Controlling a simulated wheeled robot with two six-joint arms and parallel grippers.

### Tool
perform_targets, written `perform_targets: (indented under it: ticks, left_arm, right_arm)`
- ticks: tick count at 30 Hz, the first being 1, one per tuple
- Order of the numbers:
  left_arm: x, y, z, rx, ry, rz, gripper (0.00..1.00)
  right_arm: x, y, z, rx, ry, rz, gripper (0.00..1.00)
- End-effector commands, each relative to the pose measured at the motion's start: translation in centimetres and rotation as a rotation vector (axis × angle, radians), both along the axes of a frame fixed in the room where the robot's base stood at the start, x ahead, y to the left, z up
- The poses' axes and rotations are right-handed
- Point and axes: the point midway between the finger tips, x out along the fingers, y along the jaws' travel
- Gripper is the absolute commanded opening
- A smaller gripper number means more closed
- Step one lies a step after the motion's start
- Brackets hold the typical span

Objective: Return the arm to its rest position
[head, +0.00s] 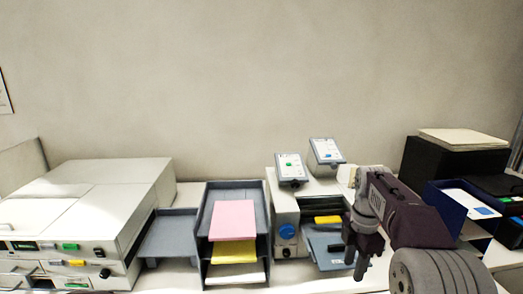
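My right arm reaches in from the lower right, and its dark gripper (356,262) hangs with its fingers pointing down. The two fingers look apart, with nothing seen between them. The gripper is in front of the right side of a light machine (285,207) and overlaps its blue-grey tray (322,243) in the picture. I cannot tell its height above the tray or whether it touches it. My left arm and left gripper are not in view.
A large white machine (110,185) stands at the left. A grey tray holder (264,215) carries pink (232,219), yellow (235,252) and whitish sheets. At the right are a black box (440,163) topped with papers and a blue tray (436,203). A plain wall is behind.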

Motion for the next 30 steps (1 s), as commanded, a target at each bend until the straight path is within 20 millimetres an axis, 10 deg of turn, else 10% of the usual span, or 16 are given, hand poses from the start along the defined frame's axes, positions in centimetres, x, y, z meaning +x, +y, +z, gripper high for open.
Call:
perform_targets:
  ticks: [13,22,30]
  left_arm:
    - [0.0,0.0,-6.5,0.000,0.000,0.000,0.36]
    - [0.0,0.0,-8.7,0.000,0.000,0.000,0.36]
    - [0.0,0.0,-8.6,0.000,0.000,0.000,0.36]
  right_arm:
    - [-8.7,4.6,-11.7,0.012,0.067,-0.225,0.38]
    - [-19.4,6.1,-23.6,0.022,0.036,-1.204,0.38]
    - [-17.9,6.1,-24.7,0.121,-0.049,-1.709,0.38]
